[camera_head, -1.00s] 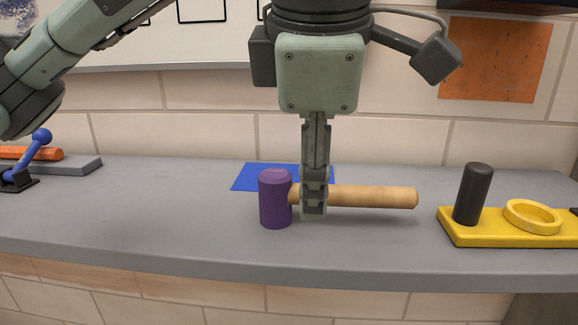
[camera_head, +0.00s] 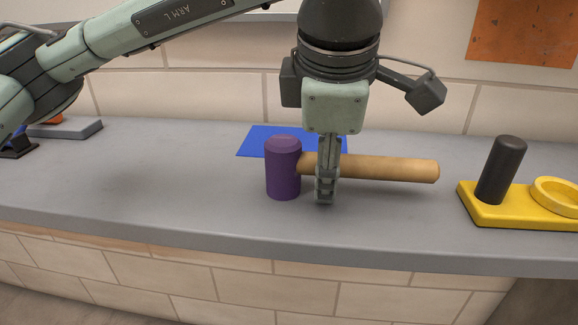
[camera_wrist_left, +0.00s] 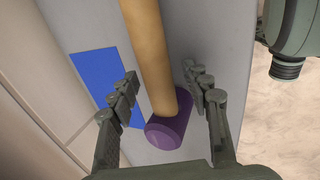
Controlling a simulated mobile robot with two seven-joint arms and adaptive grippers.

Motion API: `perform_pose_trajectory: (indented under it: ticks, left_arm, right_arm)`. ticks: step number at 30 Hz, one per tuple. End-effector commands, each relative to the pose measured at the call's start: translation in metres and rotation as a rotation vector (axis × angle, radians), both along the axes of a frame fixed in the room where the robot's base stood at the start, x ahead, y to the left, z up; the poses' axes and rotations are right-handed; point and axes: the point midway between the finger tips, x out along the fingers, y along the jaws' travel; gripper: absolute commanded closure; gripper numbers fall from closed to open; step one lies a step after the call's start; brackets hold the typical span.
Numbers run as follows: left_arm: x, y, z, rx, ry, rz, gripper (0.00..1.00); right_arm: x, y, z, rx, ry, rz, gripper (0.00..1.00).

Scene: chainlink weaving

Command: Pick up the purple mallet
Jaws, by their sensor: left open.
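The purple mallet (camera_head: 284,170) rests on the grey counter, its purple head standing upright and its wooden handle (camera_head: 390,168) pointing right. My left gripper (camera_head: 326,198) points down over the handle close to the head, in front of the handle in the head view. In the left wrist view, the open fingers (camera_wrist_left: 168,90) stand on either side of the handle (camera_wrist_left: 150,55), with a gap on both sides. The purple head (camera_wrist_left: 168,133) lies between the fingers, nearer the palm in the picture. My right gripper is not in view.
A blue sheet (camera_head: 262,140) lies flat behind the mallet. A yellow base (camera_head: 500,210) with a dark peg (camera_head: 502,168) and a ring stands to the right. A grey block (camera_head: 80,129) is at the far left. The counter left of the mallet is clear.

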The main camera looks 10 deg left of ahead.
Motion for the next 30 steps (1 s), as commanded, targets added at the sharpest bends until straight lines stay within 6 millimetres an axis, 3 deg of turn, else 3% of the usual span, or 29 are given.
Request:
perform_pose_trajectory:
  ticks: [4, 15, 30]
  left_arm:
    - [-0.0002, 0.0000, 0.0002, 0.000, 0.000, 0.000, 0.53]
    - [-0.0003, 0.0000, 0.0005, 0.000, 0.000, 0.000, 0.99]
    - [0.0000, -0.0001, 0.0043, -0.001, -0.003, 0.001, 1.00]
  right_arm:
    - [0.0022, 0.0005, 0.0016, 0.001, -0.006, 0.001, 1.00]
    - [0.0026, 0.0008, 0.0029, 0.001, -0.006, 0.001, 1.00]
    - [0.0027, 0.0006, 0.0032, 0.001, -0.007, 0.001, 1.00]
